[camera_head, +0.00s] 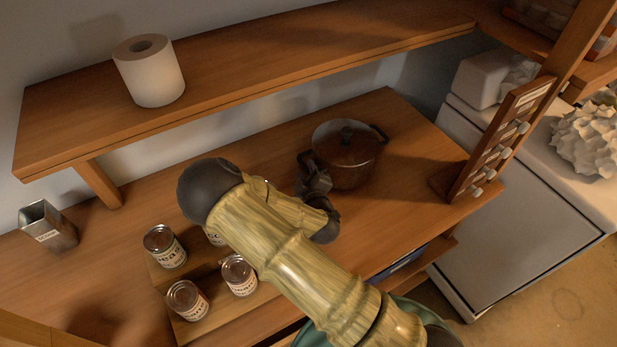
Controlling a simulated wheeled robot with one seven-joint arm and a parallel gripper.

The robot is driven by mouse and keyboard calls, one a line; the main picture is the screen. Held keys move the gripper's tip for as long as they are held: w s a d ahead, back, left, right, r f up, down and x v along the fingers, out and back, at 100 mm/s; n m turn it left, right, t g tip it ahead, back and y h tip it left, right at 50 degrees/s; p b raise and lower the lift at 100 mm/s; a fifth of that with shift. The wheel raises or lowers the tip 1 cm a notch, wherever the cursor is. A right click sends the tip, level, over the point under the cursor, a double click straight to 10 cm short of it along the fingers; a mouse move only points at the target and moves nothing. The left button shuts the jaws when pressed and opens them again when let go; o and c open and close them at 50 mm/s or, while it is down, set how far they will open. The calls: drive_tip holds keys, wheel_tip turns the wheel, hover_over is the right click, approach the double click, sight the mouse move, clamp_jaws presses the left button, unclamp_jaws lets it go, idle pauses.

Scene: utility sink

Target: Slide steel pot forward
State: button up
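The pot (345,171) is dark and round, with a lid, a black knob and a dark handle at its upper right. It stands upright on the wooden table, right of centre. My gripper (308,170) is dark and sits at the pot's left side, very close to it. I cannot tell whether it touches the pot or its left-hand handle. The fingers are small and dark against the pot, so their opening is unclear. My bamboo-patterned arm reaches in from the lower right and hides part of the table.
Several cans (187,299) stand on a board (211,316) at the lower left. A metal tin (48,228) is at the far left. A shelf (260,72) with a paper roll (150,71) runs behind. A wooden upright with knobs (497,143) stands right. Table right of the pot is clear.

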drive_tip(key=shift+p+x, duration=0.45)
drive_tip(key=shift+x, duration=1.25)
clamp_jaws()
